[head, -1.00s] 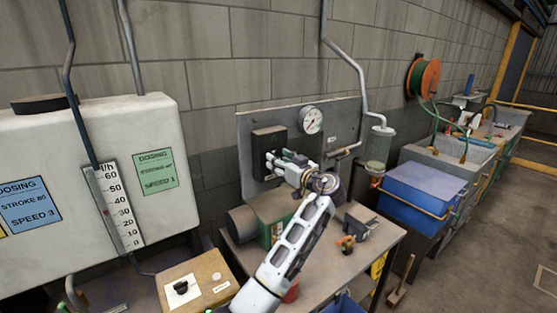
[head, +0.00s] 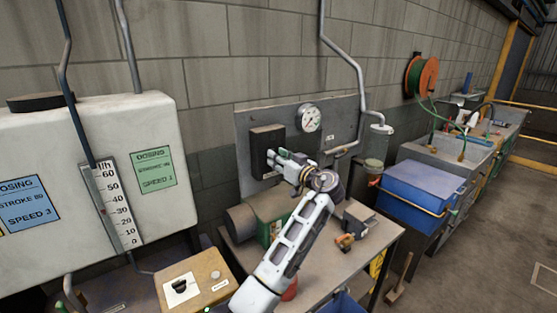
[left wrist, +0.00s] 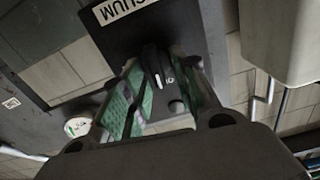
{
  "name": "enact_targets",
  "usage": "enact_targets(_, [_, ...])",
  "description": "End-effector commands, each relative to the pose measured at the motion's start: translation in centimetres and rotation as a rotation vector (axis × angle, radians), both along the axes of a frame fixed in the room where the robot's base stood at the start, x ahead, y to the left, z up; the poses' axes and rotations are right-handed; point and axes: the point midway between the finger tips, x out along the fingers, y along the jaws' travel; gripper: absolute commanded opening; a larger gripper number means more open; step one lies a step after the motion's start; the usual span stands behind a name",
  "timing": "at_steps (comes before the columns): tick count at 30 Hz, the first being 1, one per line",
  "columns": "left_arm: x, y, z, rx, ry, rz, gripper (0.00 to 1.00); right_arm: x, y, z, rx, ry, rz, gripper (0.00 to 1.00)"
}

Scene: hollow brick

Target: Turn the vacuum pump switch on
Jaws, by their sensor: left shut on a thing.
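The vacuum pump switch is on a dark box (head: 264,140) mounted on the grey back panel. In the left wrist view the box (left wrist: 165,30) carries a white label ending in "CUUM", and the black switch knob (left wrist: 153,66) stands out from it with a small white mark beside it. My left gripper (head: 274,158) reaches the front of the box. Its green-padded fingers (left wrist: 156,90) lie on both sides of the knob and are shut on it. In the head view the fingers hide the knob. My right gripper is not in view.
A pressure gauge (head: 309,118) sits on the panel (head: 345,105) right of the box. Below is a bench (head: 370,240) with a motor (head: 244,222). A white tank (head: 70,150) stands left; a wooden box (head: 205,272) with a black knob is at front left.

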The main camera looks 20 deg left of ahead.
Motion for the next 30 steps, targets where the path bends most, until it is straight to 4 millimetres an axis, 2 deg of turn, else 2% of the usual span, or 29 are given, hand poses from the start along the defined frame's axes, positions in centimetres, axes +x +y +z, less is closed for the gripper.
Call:
enact_targets(15, [0.43,-0.36,-0.05,0.203,0.257,-0.001,0.05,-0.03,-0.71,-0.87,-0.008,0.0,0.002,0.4])
enact_targets(30, [0.87,-0.71,-0.29,0.452,0.575,-0.002,0.05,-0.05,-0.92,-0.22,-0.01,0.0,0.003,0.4])
